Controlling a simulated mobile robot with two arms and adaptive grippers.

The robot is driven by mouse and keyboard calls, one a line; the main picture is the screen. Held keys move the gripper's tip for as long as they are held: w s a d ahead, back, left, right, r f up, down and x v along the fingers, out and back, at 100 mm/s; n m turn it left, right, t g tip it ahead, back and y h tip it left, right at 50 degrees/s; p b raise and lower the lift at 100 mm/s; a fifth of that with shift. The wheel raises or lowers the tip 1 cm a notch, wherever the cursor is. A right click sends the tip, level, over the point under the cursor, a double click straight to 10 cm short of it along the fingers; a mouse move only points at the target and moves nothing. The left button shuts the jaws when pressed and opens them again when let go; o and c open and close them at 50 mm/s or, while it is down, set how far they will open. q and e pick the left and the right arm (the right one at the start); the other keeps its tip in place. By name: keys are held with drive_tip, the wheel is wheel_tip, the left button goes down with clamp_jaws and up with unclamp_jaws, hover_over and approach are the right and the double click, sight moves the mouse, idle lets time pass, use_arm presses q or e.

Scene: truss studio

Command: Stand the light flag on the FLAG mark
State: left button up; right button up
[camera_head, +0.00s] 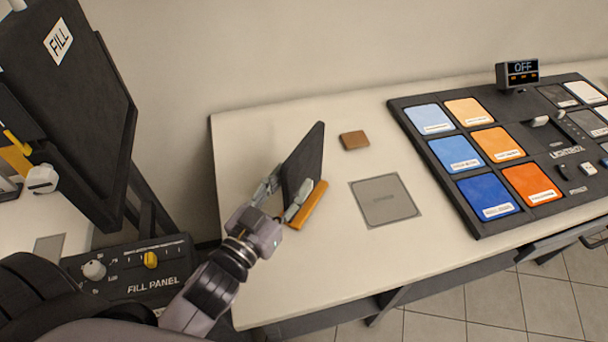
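The light flag is a dark upright panel (304,160) with an orange strip (309,205) along its lower side. It is at the left part of the white table, left of the FLAG mark. My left gripper (284,193) has one finger on each side of the panel's near edge and appears closed on it. I cannot tell whether the flag touches the table. The FLAG mark (385,199) is a grey square with a thin outline on the tabletop, bare, its lettering too faint to read. My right gripper is out of view.
A small brown block (354,140) lies behind the mark. A lightbox panel (470,222) with coloured tiles and an OFF display (517,72) fills the table's right side. A dark FILL light (70,110) and fill panel (135,272) stand left. The tabletop (330,265) in front is clear.

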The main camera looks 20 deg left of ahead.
sight(304, 160)
use_arm(q)
drive_tip(key=shift+w+d, duration=0.15)
drive_tip(key=shift+w, duration=0.7)
drive_tip(key=w+p, duration=0.2)
drive_tip(key=w, duration=0.2)
drive_tip(key=shift+w, duration=0.4)
drive_tip(key=shift+w+d, duration=0.15)
drive_tip(key=shift+w, duration=0.2)
drive_tip(key=shift+s, duration=0.1)
clamp_jaws()
